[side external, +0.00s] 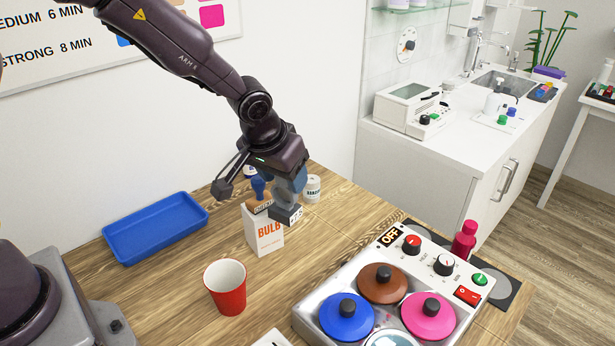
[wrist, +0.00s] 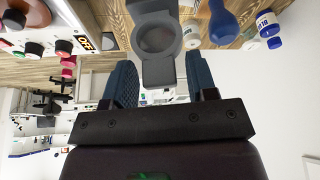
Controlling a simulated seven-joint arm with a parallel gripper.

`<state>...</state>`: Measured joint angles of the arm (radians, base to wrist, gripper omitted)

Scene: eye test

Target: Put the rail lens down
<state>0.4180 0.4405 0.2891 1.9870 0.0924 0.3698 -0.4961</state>
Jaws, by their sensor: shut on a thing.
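In the wrist view, the rail lens (wrist: 157,15) has a grey ring around a round centre and a block end between the blue fingers of my gripper (wrist: 161,82). In the side view the lens overlaps the right edge of the white BULB box (side external: 265,236). I cannot tell the exact gap between lens and table.
A blue tray (side external: 155,228) lies at the left, and a red cup (side external: 226,288) stands in front. A heater unit (side external: 318,309) with coloured lids fills the right. Bare table shows between cup and tray.

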